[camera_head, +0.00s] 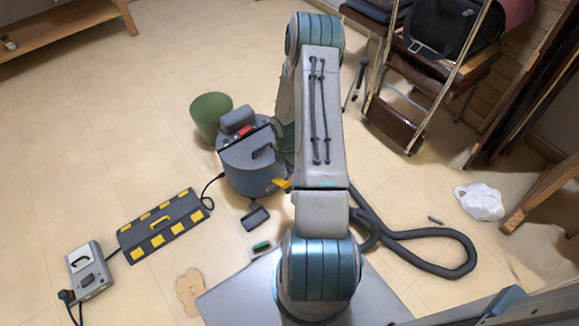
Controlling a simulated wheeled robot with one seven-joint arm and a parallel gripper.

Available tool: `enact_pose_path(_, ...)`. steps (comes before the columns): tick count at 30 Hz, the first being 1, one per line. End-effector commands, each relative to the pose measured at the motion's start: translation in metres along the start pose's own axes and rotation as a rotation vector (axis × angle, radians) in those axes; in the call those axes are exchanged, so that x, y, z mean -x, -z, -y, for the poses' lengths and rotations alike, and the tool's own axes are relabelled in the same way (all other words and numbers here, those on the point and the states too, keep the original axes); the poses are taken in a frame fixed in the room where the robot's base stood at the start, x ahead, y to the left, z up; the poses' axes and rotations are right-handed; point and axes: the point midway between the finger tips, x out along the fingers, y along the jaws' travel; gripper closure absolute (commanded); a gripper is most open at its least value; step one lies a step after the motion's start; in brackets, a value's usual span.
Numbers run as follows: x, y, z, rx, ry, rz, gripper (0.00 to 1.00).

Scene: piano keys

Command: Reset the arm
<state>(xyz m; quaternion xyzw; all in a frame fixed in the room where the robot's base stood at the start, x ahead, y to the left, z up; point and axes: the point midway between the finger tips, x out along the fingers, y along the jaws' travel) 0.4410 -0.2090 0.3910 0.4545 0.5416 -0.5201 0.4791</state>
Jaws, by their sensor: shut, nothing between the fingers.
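My arm (319,120) rises from my base at the bottom centre. Its blue-ringed lower joint (320,270) is near the bottom edge and its upper joint (318,35) is near the top. A grey link with dark cables runs between them. Part of the arm beyond the upper joint shows at the left side of this link; the rest is hidden behind it. My gripper cannot be made out. No piano keys are in view.
A blue-grey vacuum (245,165) stands behind and left of the arm, its dark hose (430,268) looping right. Folded chairs (425,75) and a white bag (480,201) are right.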

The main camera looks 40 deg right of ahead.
Motion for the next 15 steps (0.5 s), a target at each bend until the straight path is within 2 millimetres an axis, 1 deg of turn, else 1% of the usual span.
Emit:
enact_pose_path(12, -0.0001, 0.0, -0.0003, 0.0, 0.0, 0.0, 1.0)
enact_pose_path(14, 0.0034, 0.0, -0.0006, -0.004, -0.001, 0.002, 1.0)
enact_pose_path(15, 0.0092, 0.0002, -0.001, -0.012, -0.002, 0.006, 1.0)
